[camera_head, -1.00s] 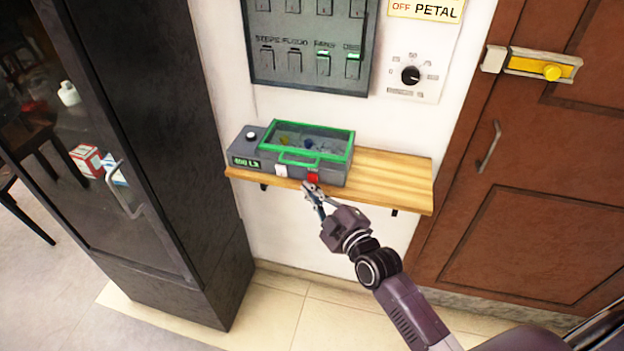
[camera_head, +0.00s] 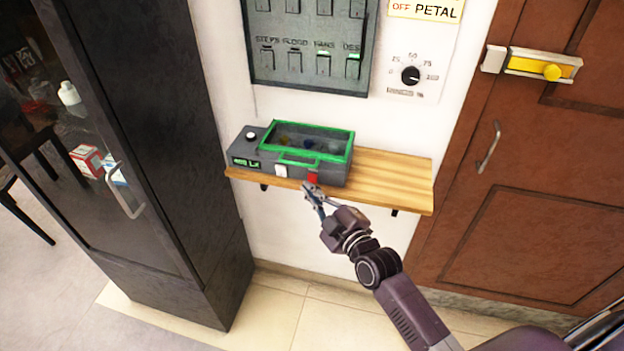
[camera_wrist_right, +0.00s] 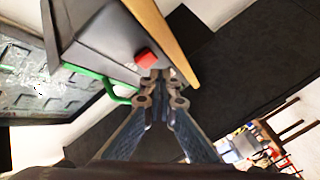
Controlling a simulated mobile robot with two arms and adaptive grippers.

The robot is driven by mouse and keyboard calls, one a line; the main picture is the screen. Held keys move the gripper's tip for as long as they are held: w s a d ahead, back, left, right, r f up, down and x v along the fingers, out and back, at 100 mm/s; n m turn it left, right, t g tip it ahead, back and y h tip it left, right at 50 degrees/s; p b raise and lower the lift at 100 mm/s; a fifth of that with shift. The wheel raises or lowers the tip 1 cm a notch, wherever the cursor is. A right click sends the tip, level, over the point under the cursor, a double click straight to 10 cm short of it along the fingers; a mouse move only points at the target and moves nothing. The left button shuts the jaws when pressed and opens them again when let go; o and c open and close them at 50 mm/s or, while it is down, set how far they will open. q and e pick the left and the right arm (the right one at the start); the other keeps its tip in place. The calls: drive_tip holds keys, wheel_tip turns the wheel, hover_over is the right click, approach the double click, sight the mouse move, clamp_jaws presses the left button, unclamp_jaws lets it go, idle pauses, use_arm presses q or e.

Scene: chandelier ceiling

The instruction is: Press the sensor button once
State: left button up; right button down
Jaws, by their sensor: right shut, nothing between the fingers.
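A grey device (camera_head: 328,170) with a green-framed clear lid stands on a wooden shelf. Its front face carries a white button (camera_head: 281,170) and a red button (camera_head: 313,177); I cannot read which is the sensor button. The red button also shows in the right wrist view (camera_wrist_right: 147,57), just beyond the fingertips. My right gripper (camera_head: 309,188) is shut and empty, its tips just below and in front of the red button. In the wrist view the right gripper (camera_wrist_right: 162,80) seems slightly apart from the button; contact is hard to tell. My left gripper is out of view.
The wooden shelf (camera_head: 395,180) is bare right of the device. A switch panel (camera_head: 310,45) and a dial (camera_head: 411,75) are on the wall above. A dark cabinet (camera_head: 150,150) stands left, a brown door (camera_head: 530,170) right.

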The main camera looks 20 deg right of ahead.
drive_tip(key=shift+w+d, duration=0.1)
drive_tip(key=shift+w+d, duration=0.2)
drive_tip(key=shift+w, duration=0.05)
drive_tip(key=shift+w+d, duration=0.25)
drive_tip(key=shift+w, duration=0.15)
idle(0.8)
drive_tip(key=shift+s, duration=0.1)
drive_tip(key=shift+s+a+p, duration=0.45)
drive_tip(key=shift+s+a, duration=0.05)
drive_tip(key=shift+s, duration=0.2)
drive_tip(key=s+a+p, duration=0.1)
drive_tip(key=s, duration=0.1)
drive_tip(key=s+a+p, duration=0.1)
drive_tip(key=s+a, duration=0.1)
drive_tip(key=shift+p, duration=0.3)
